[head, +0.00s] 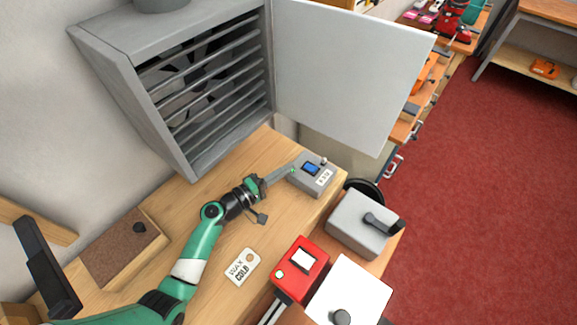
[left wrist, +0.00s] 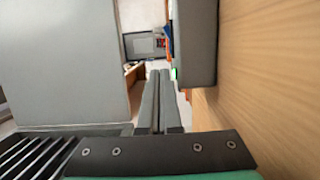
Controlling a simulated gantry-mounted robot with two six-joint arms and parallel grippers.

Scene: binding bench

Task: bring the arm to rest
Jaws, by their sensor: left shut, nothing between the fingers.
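My left gripper (head: 288,171) reaches in from the left over the wooden bench. Its fingers are shut together with nothing between them, as the left wrist view (left wrist: 159,100) also shows. The fingertips are right beside the grey control box (head: 312,174) with a blue screen; I cannot tell whether they touch it. The box's grey side fills the upper right of the left wrist view (left wrist: 195,42). My right gripper is not in view.
A grey louvred cabinet (head: 222,112) with its white door (head: 350,75) open stands behind the arm. A "WAX COLD" tag (head: 242,267), a red box (head: 300,270), a grey box (head: 362,224) with a black handle and a brown-topped block (head: 122,248) are around it.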

